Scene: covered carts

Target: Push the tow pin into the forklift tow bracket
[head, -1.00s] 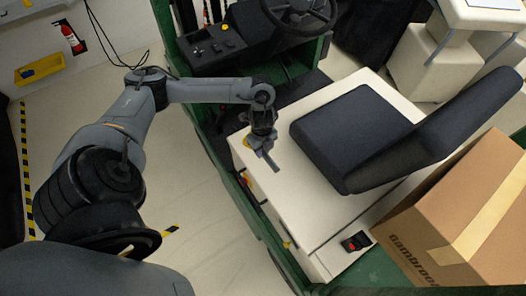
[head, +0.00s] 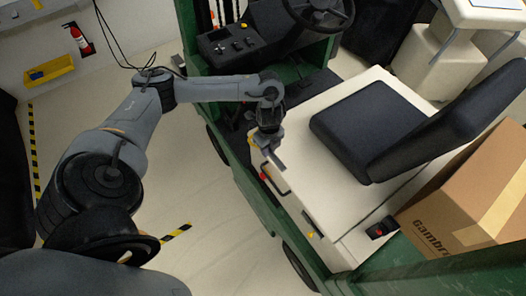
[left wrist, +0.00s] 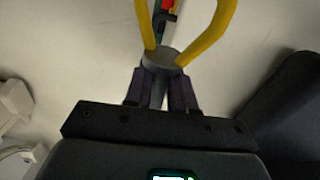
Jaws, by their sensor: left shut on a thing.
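My left gripper (head: 272,150) is over the left edge of the forklift's white seat base (head: 345,195). In the left wrist view, its two dark fingers (left wrist: 160,90) are shut on the grey shaft of the tow pin, just below the pin's round grey collar (left wrist: 166,60). The pin's yellow loop handle (left wrist: 218,32) spreads out beyond the collar. A bit of yellow beside the gripper in the head view (head: 254,142) looks like the same loop. I cannot make out the tow bracket or the pin's far end. My right gripper is not in view.
The black seat (head: 365,130) stands right of my gripper. A black bar handle and a small red part (head: 262,177) sit at the base's left edge. A cardboard box (head: 470,195) is at the right. The floor left of the green forklift body is open.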

